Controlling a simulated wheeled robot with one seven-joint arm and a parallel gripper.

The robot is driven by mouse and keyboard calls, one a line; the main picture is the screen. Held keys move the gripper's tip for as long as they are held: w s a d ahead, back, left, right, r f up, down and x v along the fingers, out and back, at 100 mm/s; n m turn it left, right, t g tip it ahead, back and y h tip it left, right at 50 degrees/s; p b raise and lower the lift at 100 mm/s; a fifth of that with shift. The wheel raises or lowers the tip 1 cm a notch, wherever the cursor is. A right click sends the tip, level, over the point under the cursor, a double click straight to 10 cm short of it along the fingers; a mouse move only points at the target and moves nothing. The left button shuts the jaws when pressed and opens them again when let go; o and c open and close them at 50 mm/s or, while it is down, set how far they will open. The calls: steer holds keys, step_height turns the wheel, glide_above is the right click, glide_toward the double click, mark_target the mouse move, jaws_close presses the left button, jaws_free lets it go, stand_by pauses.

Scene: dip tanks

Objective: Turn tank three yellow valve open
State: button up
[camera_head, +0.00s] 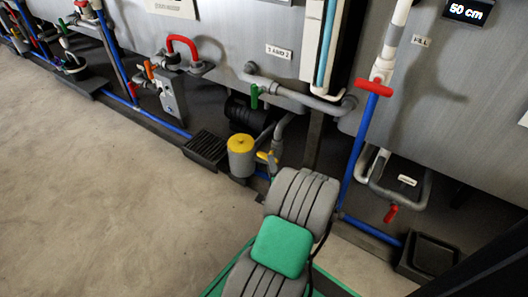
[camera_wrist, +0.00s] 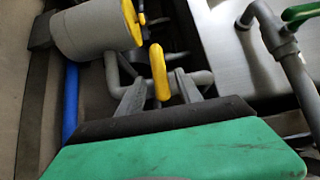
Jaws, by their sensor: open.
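The yellow valve handle (camera_head: 267,157) sits on grey pipework just right of the yellow-topped canister in the head view. In the wrist view the yellow handle (camera_wrist: 158,72) stands upright between the two grey fingers of my gripper (camera_wrist: 160,84). The fingers are apart, one on each side of the handle, with visible gaps, so the gripper is open and not clamped on it. I cannot tell how deep the handle sits between them. In the head view my arm hides the fingers.
The grey canister with a yellow top (camera_head: 241,146) stands close beside the valve; it also shows in the wrist view (camera_wrist: 92,30). A green valve handle (camera_head: 254,96) is above. A red-handled valve (camera_head: 374,88) is to the right. The floor at left is clear.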

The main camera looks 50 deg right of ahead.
mark_target(266, 154)
steer(key=b+x, duration=0.1)
steer(key=x, duration=0.2)
steer(key=b+x, duration=0.1)
steer(key=x, duration=0.3)
steer(key=shift+w+a, duration=0.2)
steer(key=shift+w, duration=0.1)
jaws_close()
